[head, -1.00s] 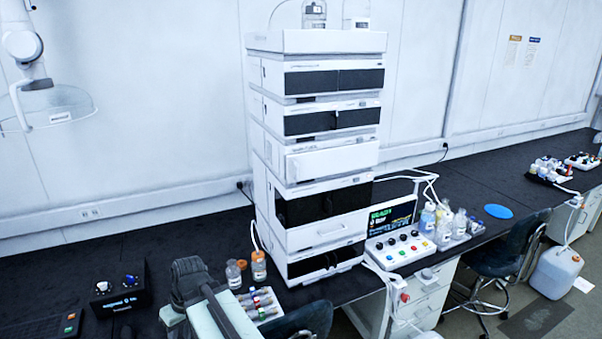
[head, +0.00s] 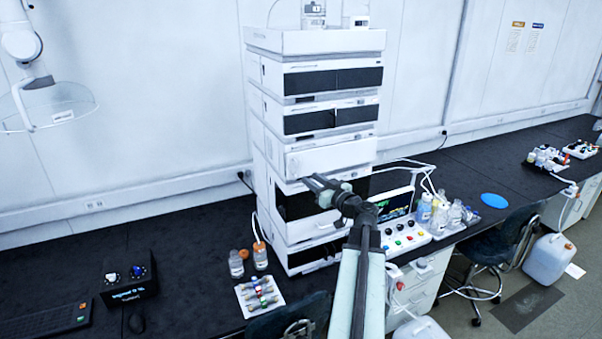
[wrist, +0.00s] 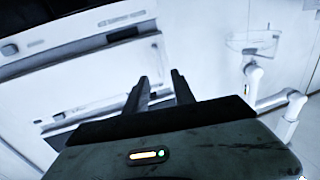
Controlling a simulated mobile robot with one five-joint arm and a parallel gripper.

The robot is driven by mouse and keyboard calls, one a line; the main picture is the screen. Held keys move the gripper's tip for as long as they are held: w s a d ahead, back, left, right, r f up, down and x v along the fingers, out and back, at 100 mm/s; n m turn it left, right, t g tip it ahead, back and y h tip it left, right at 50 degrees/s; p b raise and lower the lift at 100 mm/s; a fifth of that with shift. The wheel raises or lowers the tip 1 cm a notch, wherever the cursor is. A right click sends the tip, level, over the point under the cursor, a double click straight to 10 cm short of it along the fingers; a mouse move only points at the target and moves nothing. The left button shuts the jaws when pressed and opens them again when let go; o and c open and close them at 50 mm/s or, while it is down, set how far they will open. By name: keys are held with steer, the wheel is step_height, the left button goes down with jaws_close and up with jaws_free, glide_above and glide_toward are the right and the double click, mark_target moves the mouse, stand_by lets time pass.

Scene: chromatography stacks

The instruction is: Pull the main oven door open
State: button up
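The tall white instrument stack (head: 315,42) stands on the black bench in the head view. I take its plain white middle front (head: 335,156) to be the main oven door; it looks shut, but no label is readable. My gripper (head: 308,183) is in front of the stack, at the left, just below this white front and overlapping the dark-fronted unit under it. In the wrist view my gripper (wrist: 159,80) has its two fingers apart with nothing between them. White panels of the stack (wrist: 85,105) lie beyond the fingers; contact cannot be told.
Two bottles (head: 248,261) and a vial tray (head: 260,296) stand at the stack's lower left. A control panel (head: 405,238) and several bottles (head: 445,217) are on its right. A black chair (head: 500,246) is at the bench front.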

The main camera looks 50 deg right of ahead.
mark_target(301, 172)
steer(key=w, duration=0.4)
steer(key=w+d, duration=0.1)
steer(key=w, duration=0.1)
steer(key=shift+w+d, duration=0.1)
steer(key=shift+w, duration=0.3)
jaws_close()
stand_by(0.8)
